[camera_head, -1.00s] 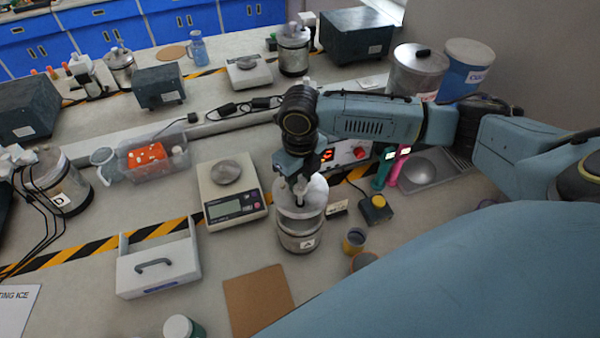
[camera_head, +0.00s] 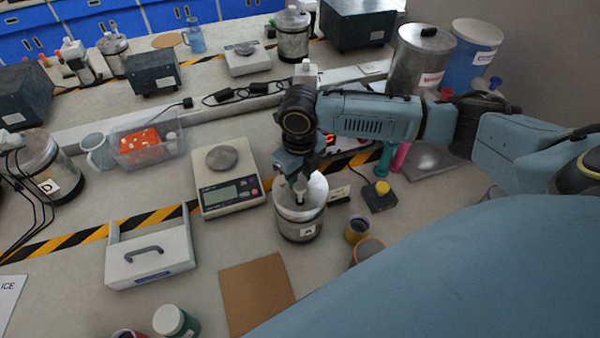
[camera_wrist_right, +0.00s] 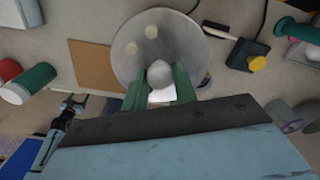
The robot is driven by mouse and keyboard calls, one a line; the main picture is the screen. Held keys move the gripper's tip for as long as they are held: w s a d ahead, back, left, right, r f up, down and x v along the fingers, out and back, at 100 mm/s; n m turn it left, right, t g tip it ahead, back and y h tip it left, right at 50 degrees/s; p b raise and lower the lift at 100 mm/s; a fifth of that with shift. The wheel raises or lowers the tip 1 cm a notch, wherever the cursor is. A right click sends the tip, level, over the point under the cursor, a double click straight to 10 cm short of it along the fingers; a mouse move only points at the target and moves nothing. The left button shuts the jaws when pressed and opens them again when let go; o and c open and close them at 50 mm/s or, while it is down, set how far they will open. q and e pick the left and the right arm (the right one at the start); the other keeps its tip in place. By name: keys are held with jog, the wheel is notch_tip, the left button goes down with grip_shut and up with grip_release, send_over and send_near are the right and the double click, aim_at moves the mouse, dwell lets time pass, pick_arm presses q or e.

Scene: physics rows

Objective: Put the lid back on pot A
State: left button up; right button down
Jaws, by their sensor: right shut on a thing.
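Pot A (camera_head: 300,225) is a metal pot with an "A" label, standing on the bench right of the scale. My right gripper (camera_head: 300,185) points down over its mouth. In the right wrist view the green fingers of this gripper (camera_wrist_right: 160,85) are shut on the round knob of the grey lid (camera_wrist_right: 155,40). The lid is at the pot's rim in the head view; I cannot tell if it sits flat on it. The gripper partly hides the lid. A blue and black part at lower left of the wrist view seems to be my left arm; its jaws are unclear.
A scale (camera_head: 228,198) stands close left of the pot. A yellow-button box (camera_head: 379,197) and small cups (camera_head: 358,229) stand to its right. A brown board (camera_head: 256,292) lies in front. A white carrier (camera_head: 150,256) is at left front.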

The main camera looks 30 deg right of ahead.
jog(key=shift+f+p, duration=0.1)
jog(key=shift+p, duration=0.55)
dwell(1.2)
jog(key=shift+f, duration=0.35)
dwell(0.6)
jog(key=c, duration=1)
grip_release()
jog(key=shift+c, duration=0.2)
